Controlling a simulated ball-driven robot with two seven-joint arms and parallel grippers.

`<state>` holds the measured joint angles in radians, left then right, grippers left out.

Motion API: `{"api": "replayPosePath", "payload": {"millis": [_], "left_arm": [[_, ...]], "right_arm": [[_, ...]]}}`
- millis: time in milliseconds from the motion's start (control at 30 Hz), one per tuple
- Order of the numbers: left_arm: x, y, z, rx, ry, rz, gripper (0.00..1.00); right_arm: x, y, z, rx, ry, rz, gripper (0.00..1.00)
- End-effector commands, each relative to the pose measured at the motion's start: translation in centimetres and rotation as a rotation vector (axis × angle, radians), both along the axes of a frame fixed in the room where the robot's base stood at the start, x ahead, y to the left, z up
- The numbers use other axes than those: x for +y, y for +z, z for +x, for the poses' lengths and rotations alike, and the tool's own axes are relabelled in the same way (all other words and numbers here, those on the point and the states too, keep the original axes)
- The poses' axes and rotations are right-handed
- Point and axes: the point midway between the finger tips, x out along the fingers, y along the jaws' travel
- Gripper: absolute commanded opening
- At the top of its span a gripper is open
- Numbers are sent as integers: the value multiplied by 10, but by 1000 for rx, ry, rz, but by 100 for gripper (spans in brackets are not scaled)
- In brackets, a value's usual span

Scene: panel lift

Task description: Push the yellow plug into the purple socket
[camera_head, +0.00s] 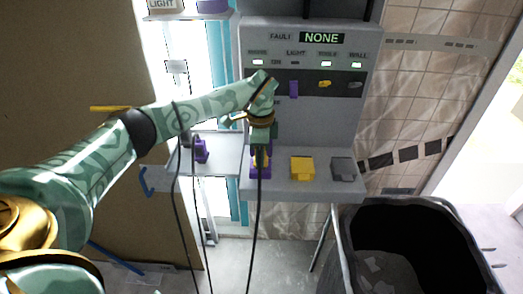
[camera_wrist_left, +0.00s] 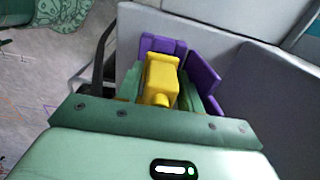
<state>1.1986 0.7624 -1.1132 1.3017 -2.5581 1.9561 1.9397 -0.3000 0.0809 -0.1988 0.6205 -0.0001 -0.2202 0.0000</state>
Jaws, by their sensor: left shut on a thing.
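My left gripper (camera_head: 261,150) is at the panel's lower ledge, pointing down at the purple socket (camera_head: 261,173). In the left wrist view the gripper (camera_wrist_left: 165,98) is shut on the yellow plug (camera_wrist_left: 161,78), with a green finger on each side. The purple socket's walls (camera_wrist_left: 203,70) stand behind and to the right of the plug. How deep the plug sits between them cannot be told. In the head view my gripper mostly hides the plug. A black cable hangs below it. My right gripper is not in view.
A yellow block (camera_head: 302,167) and a grey block (camera_head: 342,168) stand on the ledge to the right. A purple plug (camera_head: 201,151) with a cable is on the side shelf. The panel's display (camera_head: 321,38) reads NONE. A black bin (camera_head: 410,245) stands at the lower right.

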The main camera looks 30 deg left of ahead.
Motion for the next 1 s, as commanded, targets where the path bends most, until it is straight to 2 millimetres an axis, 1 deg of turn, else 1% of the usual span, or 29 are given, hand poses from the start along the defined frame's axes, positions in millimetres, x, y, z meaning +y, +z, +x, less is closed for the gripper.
{"api": "replayPosePath", "payload": {"millis": [667, 1000], "left_arm": [[0, -1, 0, -1, 0, 1, 17], [0, 0, 0, 0, 0, 0, 17]], "right_arm": [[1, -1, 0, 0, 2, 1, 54], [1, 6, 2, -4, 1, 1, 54]]}}
